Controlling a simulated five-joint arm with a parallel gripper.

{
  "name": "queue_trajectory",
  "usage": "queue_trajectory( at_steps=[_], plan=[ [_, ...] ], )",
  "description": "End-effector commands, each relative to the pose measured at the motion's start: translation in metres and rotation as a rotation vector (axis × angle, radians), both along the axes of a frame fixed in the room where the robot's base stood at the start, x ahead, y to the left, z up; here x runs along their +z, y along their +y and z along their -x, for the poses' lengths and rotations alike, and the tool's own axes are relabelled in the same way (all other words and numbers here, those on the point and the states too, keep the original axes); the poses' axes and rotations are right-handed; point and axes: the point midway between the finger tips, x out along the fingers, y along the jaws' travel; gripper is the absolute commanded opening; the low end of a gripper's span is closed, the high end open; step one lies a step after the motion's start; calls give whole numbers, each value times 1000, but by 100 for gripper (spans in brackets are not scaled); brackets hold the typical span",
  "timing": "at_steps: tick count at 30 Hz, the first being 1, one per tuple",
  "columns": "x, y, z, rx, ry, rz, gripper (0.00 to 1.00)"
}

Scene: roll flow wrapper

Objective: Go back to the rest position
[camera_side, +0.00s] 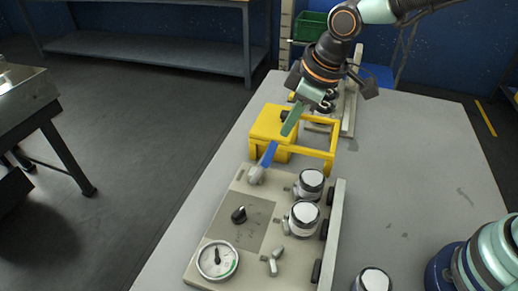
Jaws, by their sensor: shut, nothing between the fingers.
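My gripper (292,119) hangs from the arm at the upper middle, over the yellow frame and box. Its green fingers are shut, with nothing seen between them. The fingertips point down and to the left, above and behind a blue-handled lever (268,155) and apart from it. The lever stands on the beige panel (205,262), which also carries a black knob (239,215), a round gauge (217,260) and white-topped cylinders (304,217).
A yellow frame with a box (272,122) stands behind the panel. The grey table (410,150) is clear on the right. Another white-topped cylinder (374,280) is at the front edge. A green crate (309,26) sits at the back.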

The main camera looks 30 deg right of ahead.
Motion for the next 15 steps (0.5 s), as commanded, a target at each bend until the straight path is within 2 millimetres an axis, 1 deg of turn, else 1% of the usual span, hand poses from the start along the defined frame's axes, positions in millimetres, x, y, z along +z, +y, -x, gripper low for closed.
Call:
queue_trajectory(
  at_steps=[5,15],
  plan=[
    [5,-6,6,-2,-3,1,0],
    [5,-7,7,-1,-2,2,0]
  ],
)
